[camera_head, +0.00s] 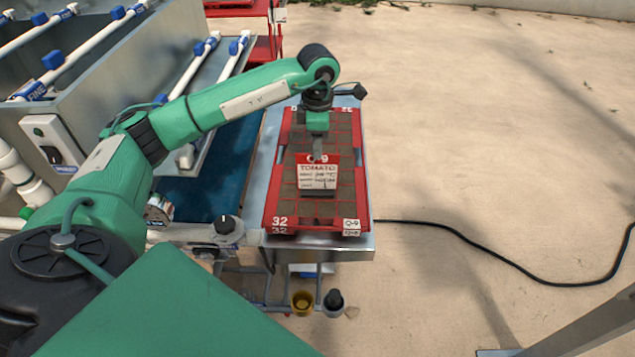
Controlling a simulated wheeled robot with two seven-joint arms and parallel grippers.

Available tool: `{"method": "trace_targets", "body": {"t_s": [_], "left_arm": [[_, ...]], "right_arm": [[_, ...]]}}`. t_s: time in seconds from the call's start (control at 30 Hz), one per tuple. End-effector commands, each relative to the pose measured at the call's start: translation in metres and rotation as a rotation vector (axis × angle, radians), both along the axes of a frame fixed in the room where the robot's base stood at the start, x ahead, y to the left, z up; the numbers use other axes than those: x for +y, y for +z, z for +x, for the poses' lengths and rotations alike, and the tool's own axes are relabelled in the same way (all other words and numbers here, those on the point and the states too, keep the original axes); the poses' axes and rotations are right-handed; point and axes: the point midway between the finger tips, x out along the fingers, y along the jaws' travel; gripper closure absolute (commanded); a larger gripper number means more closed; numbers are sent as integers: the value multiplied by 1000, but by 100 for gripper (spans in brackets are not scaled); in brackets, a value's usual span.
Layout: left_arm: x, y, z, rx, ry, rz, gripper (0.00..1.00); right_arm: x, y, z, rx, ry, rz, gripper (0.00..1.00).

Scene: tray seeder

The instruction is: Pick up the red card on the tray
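The red card (317,173) has a red top band, a white lower part and the printed word TOMATO. It faces me, upright or leaning back, over the near half of the red tray (278,180), with a dark strip under its lower edge. My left gripper (318,157) points down at the middle of the card's top edge and overlaps it. Its fingers look narrow from here, and I cannot tell whether they are closed on the card. My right gripper is out of view.
The tray, with rows of brown soil cells, lies on a metal table (330,246). A blue belt (205,190) and a machine with white pipes are on the left. A black cable (470,232) crosses the open floor at right.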

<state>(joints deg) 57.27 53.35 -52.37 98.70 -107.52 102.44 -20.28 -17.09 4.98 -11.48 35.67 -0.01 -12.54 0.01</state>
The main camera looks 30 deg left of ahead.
Motion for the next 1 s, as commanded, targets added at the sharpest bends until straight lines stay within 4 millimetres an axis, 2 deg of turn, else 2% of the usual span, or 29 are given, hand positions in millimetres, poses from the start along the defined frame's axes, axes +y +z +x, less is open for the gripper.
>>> {"method": "trace_targets", "body": {"t_s": [0.13, 0.3, 0.57, 0.73, 1.0], "left_arm": [[3, -20, 2, 7, 2, 2, 70], [3, -40, 3, 3, 1, 1, 70], [3, -44, 3, 2, 1, 1, 70], [3, -44, 3, 1, 0, 0, 100], [2, -44, 3, 1, 1, 0, 100]], "right_arm": [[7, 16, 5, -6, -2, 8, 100], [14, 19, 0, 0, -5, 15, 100], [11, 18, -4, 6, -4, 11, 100], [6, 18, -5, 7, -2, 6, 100], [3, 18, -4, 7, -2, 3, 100]]}}
